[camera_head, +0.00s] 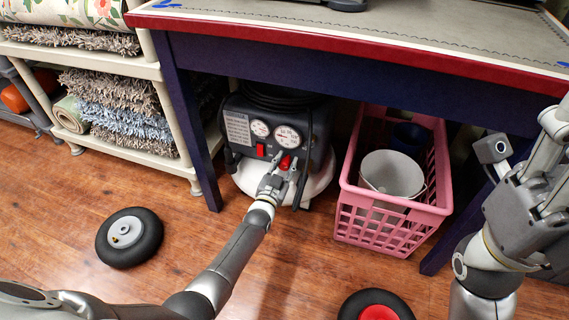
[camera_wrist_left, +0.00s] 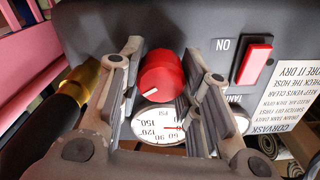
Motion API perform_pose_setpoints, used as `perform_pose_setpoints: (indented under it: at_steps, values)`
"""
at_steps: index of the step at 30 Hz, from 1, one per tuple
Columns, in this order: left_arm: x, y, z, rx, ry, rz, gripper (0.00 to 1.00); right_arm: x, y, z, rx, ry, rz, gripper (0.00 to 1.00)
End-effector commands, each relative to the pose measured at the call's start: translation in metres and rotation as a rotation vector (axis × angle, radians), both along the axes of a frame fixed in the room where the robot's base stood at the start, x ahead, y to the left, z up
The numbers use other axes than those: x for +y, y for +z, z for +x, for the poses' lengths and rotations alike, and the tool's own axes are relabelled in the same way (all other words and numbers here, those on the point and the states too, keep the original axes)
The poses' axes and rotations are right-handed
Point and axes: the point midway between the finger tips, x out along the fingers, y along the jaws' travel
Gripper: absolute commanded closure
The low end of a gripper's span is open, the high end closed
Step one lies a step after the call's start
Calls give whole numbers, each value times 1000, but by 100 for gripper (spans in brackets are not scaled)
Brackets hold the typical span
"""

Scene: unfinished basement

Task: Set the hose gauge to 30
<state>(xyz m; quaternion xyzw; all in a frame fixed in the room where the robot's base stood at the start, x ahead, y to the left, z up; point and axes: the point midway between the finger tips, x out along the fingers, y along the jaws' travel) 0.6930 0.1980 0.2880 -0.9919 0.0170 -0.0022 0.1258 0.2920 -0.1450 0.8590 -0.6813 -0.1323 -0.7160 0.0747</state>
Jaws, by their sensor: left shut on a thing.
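The black air compressor (camera_head: 318,125) stands under the table, with two white round gauges on its front panel. The gauge (camera_head: 287,137) above the red knob (camera_head: 286,163) also shows in the left wrist view (camera_wrist_left: 152,124), upside down, marked PSI. Its red needle shows, but I cannot read its value surely. My left gripper (camera_head: 283,173) is shut on the red knob (camera_wrist_left: 161,74), one finger at each side. A white mark shows on the knob's edge. The other gauge (camera_head: 260,129) is mostly hidden by a finger in the wrist view. My right gripper (camera_head: 545,150) is at the right, its fingers unclear.
A red switch (camera_wrist_left: 254,64) sits beside the knob. A pink crate (camera_head: 385,225) with a white bucket (camera_head: 392,174) stands right of the compressor. Table legs flank both. A shelf (camera_head: 150,70) with rugs is at the left.

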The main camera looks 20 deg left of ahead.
Motion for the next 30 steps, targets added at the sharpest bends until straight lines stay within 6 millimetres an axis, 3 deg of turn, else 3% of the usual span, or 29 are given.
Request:
perform_pose_setpoints:
  at_steps: [13, 14, 19, 30]
  values:
    - [0, -1, -1, 2, 0, 10, 92, 0, -2, 1, 9, 0, 1, 53]
    - [0, -1, -1, 2, 0, 10, 67, 0, -2, 1, 9, 0, 1, 53]
    - [0, -1, 0, 2, 0, 10, 46, 0, -2, 2, 9, 0, -1, 53]
    - [0, -1, -2, 1, 0, 9, 46, 0, 0, 2, 3, -2, -3, 53]
